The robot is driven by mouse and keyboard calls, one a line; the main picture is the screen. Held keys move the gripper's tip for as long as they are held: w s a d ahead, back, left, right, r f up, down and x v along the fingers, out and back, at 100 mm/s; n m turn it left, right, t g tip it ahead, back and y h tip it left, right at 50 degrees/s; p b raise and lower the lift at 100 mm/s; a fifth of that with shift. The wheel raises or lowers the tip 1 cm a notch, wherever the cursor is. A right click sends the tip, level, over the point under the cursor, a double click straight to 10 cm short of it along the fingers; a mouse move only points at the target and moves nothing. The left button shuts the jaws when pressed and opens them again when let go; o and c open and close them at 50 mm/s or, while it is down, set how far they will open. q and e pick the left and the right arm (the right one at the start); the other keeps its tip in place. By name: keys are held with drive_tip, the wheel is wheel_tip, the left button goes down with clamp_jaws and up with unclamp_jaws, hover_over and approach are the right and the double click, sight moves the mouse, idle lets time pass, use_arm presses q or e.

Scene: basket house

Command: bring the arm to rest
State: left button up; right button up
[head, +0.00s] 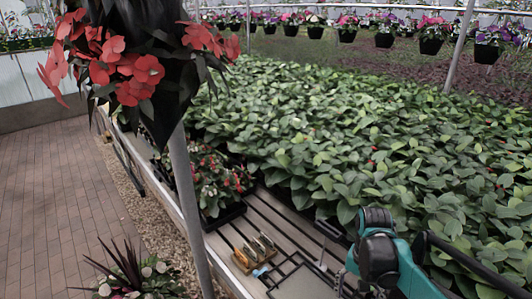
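My teal and black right arm (405,270) comes in at the lower right, over the edge of the slatted bench. Dark thin parts at its lower end, by the bottom edge of the head view, look like my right gripper (350,287). They are small and cut off, so I cannot tell open from shut, and I see nothing held. My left arm and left gripper are not in view.
A slatted bench (228,243) holds a small wooden rack (253,252), a potted red-flowered plant (215,188) and dense leafy plants (330,140). A hanging red-flowered plant (120,70) and a grey post (187,200) stand at left. The brick path (55,200) is clear.

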drive_tip(key=s+a+r+n+t, duration=0.2)
drive_tip(key=s+a+n+t, duration=0.3)
drive_tip(key=s+n+t, duration=0.1)
drive_tip(key=shift+s+a+n+t+b, duration=0.4)
drive_tip(key=shift+s+t, duration=0.35)
drive_tip(key=shift+t, duration=0.55)
